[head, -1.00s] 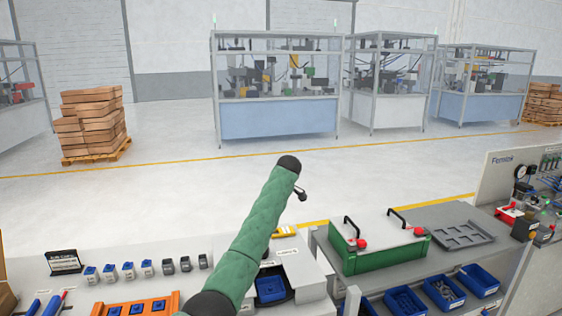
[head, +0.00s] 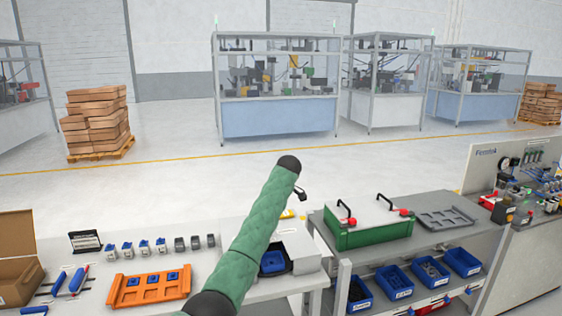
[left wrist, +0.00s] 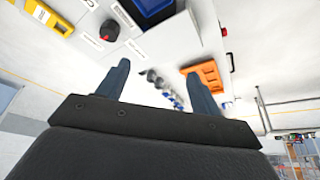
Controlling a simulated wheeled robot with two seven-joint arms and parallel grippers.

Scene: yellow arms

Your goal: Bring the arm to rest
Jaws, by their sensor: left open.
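A green-sleeved arm of mine (head: 258,235) rises from the bottom middle of the head view, with a dark rounded joint at its upper end. A small dark part shows just beside that joint. In the left wrist view my left gripper (left wrist: 158,70) has its two blue-grey fingers well apart, with nothing held between them. The bench and its items appear beyond the fingers, tilted in the picture. The left gripper's fingers cannot be made out in the head view. My right gripper is in neither view.
The left bench holds an orange tray (head: 150,287), a row of small blue and grey parts, a cardboard box (head: 18,262) and a white device with a blue insert (head: 273,262). A green case (head: 368,232) stands on the grey cart, above blue bins (head: 397,281). Open floor lies behind.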

